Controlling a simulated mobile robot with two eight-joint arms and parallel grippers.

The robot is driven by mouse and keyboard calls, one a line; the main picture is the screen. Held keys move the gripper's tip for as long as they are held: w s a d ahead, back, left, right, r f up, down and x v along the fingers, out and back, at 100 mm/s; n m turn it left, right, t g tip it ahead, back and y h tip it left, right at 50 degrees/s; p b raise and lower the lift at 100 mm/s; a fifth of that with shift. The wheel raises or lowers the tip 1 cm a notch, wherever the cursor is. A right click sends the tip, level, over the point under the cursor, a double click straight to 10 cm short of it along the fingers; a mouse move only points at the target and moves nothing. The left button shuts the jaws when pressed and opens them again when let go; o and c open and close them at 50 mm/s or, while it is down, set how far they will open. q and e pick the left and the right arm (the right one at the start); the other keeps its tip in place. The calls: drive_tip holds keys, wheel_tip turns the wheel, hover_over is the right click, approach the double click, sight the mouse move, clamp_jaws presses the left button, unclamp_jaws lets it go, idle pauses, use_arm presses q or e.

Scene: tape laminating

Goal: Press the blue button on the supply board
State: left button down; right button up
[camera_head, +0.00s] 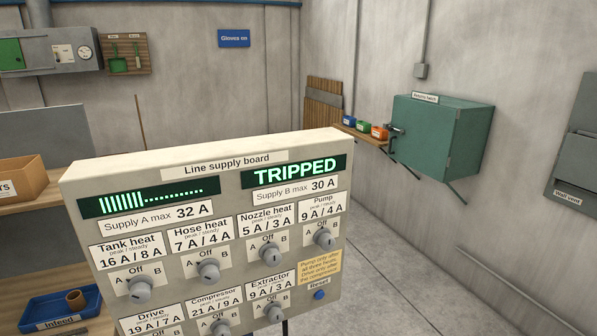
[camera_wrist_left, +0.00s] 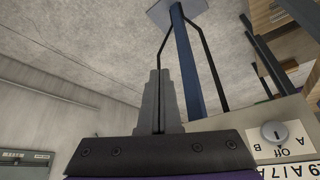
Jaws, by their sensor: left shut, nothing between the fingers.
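The supply board (camera_head: 215,250) fills the lower middle of the head view. Its blue button (camera_head: 320,295) sits at the lower right, beneath a small Reset label and a yellow note. The Supply B display (camera_head: 294,171) reads TRIPPED, and the Supply A display (camera_head: 150,197) shows a partly lit bar. My left gripper (camera_wrist_left: 158,73) is shut and empty in the left wrist view. There the board (camera_wrist_left: 290,155) appears upside down at the lower right, beside the gripper and apart from its fingertips. The blue button is not visible in that view. My right gripper is not in view.
Several grey knobs (camera_head: 139,290) stick out from the board, with one (camera_head: 275,312) left of the button. A blue Infeed tray (camera_head: 60,310) sits at lower left. A green cabinet (camera_head: 440,137) and small bins (camera_head: 362,127) are on the right wall. The floor right of the board is clear.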

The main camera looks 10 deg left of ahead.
use_arm(q)
drive_tip(key=m+t+b, duration=0.5)
drive_tip(key=m+t, duration=0.3)
drive_tip(key=m, duration=0.1)
approach(320, 295)
drive_tip(key=s+a+f, duration=0.3)
drive_tip(key=s+f, duration=0.1)
drive_tip(key=s, duration=0.2)
drive_tip(key=w+d+m+t+h+b, duration=0.1)
drive_tip(key=w+d+m+h, duration=0.1)
drive_tip(key=d, duration=0.7)
drive_tip(key=w+m, duration=0.1)
drive_tip(key=m, duration=0.1)
drive_tip(key=shift+w+d+m+t+h, duration=0.2)
drive_tip(key=shift+w+m+t+h, duration=0.1)
drive_tip(key=shift+w+t, duration=0.1)
drive_tip(key=shift+f, duration=0.1)
drive_tip(key=w+a+b, duration=0.5)
drive_tip(key=w+b, duration=0.1)
drive_tip(key=w, duration=0.1)
drive_tip(key=shift+w, duration=0.15)
